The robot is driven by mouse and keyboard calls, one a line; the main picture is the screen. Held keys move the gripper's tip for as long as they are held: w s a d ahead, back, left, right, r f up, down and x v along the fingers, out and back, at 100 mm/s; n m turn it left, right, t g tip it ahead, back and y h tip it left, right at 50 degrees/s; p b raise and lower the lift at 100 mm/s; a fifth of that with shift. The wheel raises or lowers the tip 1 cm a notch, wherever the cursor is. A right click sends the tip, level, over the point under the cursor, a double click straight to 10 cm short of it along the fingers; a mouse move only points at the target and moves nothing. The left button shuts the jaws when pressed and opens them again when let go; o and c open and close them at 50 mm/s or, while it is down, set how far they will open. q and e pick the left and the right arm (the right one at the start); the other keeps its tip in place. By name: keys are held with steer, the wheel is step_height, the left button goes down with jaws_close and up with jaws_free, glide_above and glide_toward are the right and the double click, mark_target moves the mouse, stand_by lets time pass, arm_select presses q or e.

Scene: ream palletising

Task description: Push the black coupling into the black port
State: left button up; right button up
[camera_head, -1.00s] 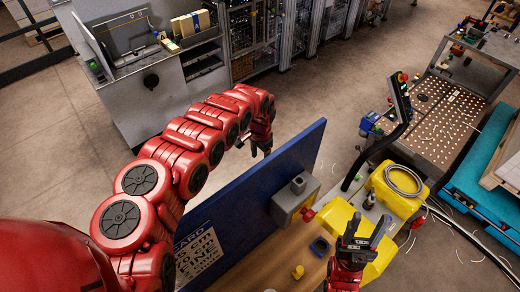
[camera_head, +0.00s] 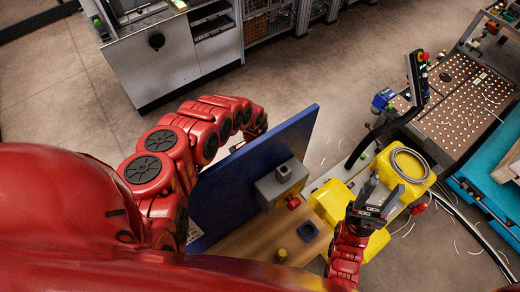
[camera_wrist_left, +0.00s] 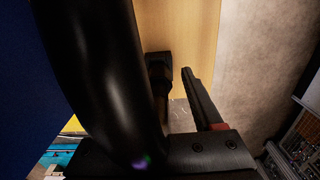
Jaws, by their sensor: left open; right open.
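A dark square piece with a round opening (camera_head: 308,231) lies on the wooden tabletop (camera_head: 250,238); I cannot tell whether it is the black port or the coupling. A grey box (camera_head: 280,186) with a dark-topped block on it is fixed to the blue board (camera_head: 240,175). My right gripper (camera_head: 383,189) is open and empty above the yellow case, right of the board. My left gripper is hidden in the head view by my arm and the board. In the left wrist view it (camera_wrist_left: 174,70) is open, with a thick black curved form (camera_wrist_left: 90,75) alongside, unclear in kind.
A yellow cap (camera_head: 281,255) and a red knob (camera_head: 293,202) are near the grey box. A yellow case (camera_head: 335,205) and a coiled cable (camera_head: 409,165) lie to the right. A perforated table (camera_head: 465,120) stands at the back right. Floor is clear behind the board.

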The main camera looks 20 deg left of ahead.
arm_select(q)
steer(key=shift+s+a, duration=0.1)
steer(key=shift+s, duration=0.05)
steer(key=shift+c, duration=1)
jaws_close()
steer(key=shift+c, duration=2.4)
jaws_free()
jaws_close()
steer(key=shift+r, duration=0.2)
steer(key=shift+r, duration=1.45)
steer(key=shift+r, duration=0.1)
